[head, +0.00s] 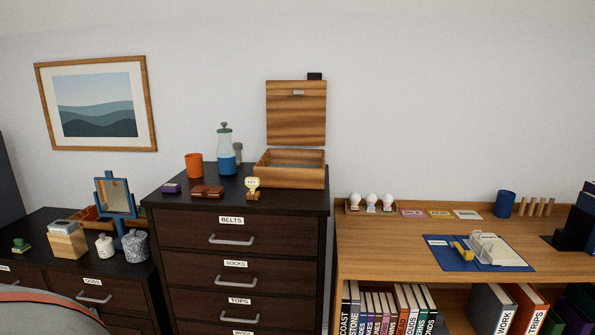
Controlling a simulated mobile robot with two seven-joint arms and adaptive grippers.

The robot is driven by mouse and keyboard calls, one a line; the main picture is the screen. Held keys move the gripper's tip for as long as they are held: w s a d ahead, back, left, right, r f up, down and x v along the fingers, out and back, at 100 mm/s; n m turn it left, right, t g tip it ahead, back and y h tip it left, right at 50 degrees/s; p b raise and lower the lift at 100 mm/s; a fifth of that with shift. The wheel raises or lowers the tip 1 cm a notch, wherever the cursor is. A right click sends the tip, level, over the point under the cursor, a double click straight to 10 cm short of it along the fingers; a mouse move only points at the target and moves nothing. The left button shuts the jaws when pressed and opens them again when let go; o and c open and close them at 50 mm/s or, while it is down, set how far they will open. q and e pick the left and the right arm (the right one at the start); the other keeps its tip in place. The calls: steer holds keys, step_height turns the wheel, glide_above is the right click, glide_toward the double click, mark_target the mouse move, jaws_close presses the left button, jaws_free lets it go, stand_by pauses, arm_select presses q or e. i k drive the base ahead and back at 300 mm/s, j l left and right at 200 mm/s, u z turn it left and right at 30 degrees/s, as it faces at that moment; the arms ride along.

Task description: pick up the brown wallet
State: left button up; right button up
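A flat reddish-brown item that looks like the brown wallet (207,191) lies on top of the tall dark dresser (285,202), near its front edge. A small purple box (171,188) lies to its left and a small figure with a pale round head (252,186) stands to its right. Nothing covers the wallet. Neither of my grippers is in view.
Behind the wallet stand an orange cup (194,165), a blue-and-clear bottle (226,158) and an open wooden box (290,176). A wooden desk (380,240) stands right; a lower dark dresser (150,275) stands left. A grey rounded thing (40,312) fills the lower left corner.

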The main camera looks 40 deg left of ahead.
mark_target(199, 191)
steer(key=u, duration=1.75)
